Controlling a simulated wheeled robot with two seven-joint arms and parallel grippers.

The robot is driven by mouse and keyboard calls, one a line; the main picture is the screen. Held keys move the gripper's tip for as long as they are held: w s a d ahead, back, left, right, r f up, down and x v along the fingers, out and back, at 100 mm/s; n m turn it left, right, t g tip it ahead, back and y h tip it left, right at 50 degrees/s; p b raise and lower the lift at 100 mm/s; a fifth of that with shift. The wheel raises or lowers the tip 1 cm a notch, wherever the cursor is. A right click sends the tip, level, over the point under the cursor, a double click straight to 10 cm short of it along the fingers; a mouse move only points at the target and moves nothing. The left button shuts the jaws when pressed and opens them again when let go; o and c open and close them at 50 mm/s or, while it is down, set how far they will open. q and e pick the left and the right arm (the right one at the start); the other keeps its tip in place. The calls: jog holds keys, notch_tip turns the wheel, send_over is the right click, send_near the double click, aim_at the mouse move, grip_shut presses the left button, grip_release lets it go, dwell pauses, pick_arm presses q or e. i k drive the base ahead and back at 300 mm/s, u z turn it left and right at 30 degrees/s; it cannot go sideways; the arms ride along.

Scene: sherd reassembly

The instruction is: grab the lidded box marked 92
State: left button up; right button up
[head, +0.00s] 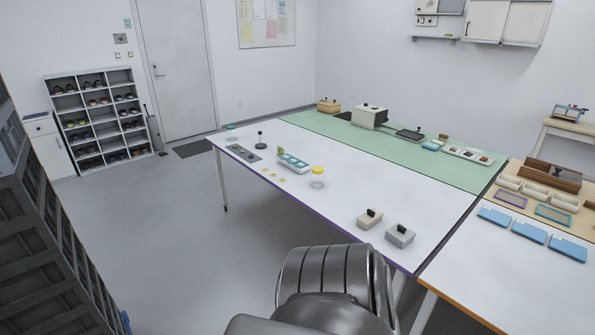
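Two small lidded boxes with dark knobs stand near the front edge of the white table. One is a beige box (369,219), and the other is a grey box (400,236) just right of it and nearer to me. Farther back on the green mat are a larger pale box (369,117) with a dark knob and a tan wooden box (328,106). No number is legible on any of them, so I cannot tell which is marked 92. Neither of my grippers is in view.
Blue folders (528,231) and trays lie on the right table.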

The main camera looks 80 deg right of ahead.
aim_at(373, 217)
jog(key=z, duration=2.05)
jog(key=i, duration=1.35)
jog(key=z, duration=2.8)
